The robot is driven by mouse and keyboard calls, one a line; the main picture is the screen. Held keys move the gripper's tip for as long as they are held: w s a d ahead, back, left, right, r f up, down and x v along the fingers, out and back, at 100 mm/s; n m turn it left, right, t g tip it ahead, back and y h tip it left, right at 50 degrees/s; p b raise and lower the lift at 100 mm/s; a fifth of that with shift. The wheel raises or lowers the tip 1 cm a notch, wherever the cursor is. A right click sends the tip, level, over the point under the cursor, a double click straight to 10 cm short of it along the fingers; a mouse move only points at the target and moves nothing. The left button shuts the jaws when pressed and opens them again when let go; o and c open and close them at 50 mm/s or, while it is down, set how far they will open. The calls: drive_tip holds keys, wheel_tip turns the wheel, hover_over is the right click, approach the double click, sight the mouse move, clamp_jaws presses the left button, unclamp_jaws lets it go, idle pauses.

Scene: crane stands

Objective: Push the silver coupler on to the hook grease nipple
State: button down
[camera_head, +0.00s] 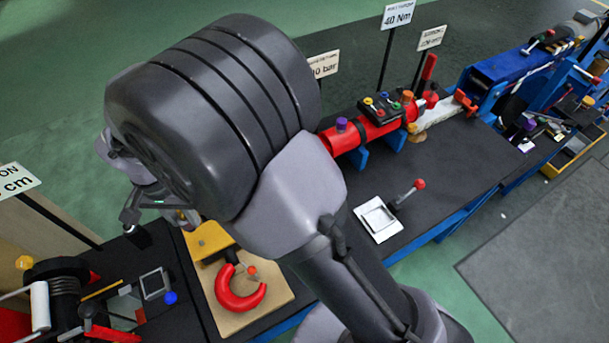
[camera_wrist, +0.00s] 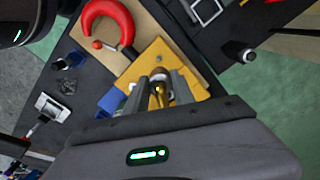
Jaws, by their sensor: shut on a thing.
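The red hook (camera_head: 240,292) and its yellow block (camera_head: 207,241) lie on a beige board. The wrist view shows the hook (camera_wrist: 105,22) at the top and the yellow block (camera_wrist: 152,62) just beyond my fingers. My gripper (camera_wrist: 160,92) is shut on a small piece, which I take to be the silver coupler (camera_wrist: 157,88); it shows brass and pale metal between the fingers. In the head view my gripper (camera_head: 180,212) is beside the yellow block, partly behind my arm. I cannot pick out the grease nipple, or tell whether the coupler touches it.
A black cylinder with a pale end (camera_wrist: 246,55) stands near the yellow block. A square frame (camera_head: 154,284) and blue knob (camera_head: 170,297) are left of the board. A white plate (camera_head: 378,220) and red-knobbed lever (camera_head: 419,185) stand right, with bare black bench around.

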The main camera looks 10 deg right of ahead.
sight(192, 230)
drive_tip(key=shift+w+f, duration=0.15)
drive_tip(key=shift+f, duration=0.1)
drive_tip(key=shift+s+f+b, duration=0.25)
drive_tip(key=shift+s+b, duration=0.05)
drive_tip(key=shift+b, duration=0.15)
drive_tip(key=shift+s+f+b, duration=0.15)
drive_tip(key=shift+f+b, duration=1.5)
drive_tip(key=shift+f, duration=0.65)
drive_tip(key=shift+f+b, duration=0.75)
drive_tip(key=shift+f, duration=0.2)
drive_tip(key=c, duration=1)
unclamp_jaws()
wheel_tip(192, 230, up, 5)
drive_tip(key=p, duration=0.3)
drive_tip(key=shift+p, duration=0.4)
